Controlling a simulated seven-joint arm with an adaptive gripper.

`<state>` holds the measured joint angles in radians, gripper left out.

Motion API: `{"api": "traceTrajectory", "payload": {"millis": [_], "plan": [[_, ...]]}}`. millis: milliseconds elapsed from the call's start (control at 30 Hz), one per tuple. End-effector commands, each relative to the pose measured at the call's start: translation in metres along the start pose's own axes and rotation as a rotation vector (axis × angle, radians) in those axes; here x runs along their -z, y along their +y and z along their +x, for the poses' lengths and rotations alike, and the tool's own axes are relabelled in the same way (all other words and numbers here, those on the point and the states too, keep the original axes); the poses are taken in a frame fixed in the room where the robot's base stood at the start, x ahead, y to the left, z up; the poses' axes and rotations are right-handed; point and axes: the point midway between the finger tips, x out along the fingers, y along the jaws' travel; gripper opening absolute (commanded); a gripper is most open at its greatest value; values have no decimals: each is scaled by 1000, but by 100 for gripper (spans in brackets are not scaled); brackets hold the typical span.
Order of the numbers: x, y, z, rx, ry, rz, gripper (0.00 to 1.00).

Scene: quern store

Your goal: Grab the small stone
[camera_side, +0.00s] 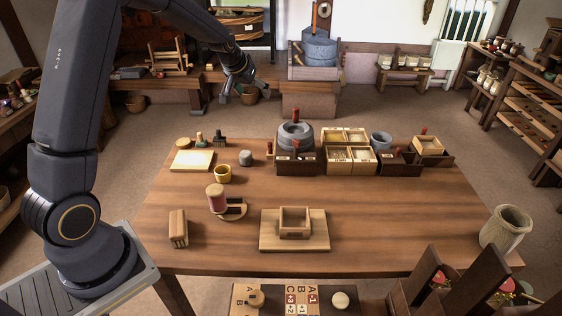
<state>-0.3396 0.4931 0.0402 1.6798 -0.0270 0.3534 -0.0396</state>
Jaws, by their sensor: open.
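My gripper (232,97) hangs in the air at the upper middle, beyond and well above the table's back edge in the picture. It is open and apart from the grey piece, and I see nothing held in it.
A grey stone quern (295,135) and several wooden boxes (345,155) stand at the table's back. A small box on a board (263,243), a red-and-tan cylinder (216,197) and a jug (507,228) stand nearer. The table's (400,225) right middle is clear.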

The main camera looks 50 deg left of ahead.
Motion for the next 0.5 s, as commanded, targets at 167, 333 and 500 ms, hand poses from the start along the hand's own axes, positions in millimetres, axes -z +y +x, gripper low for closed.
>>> {"api": "traceTrajectory", "payload": {"millis": [167,333,500], "plan": [[-53,-51,87,60,-140,-65,81],[-92,-73,117,82,-219,-95,81],[-100,-78,142,85,-225,-101,81]]}}
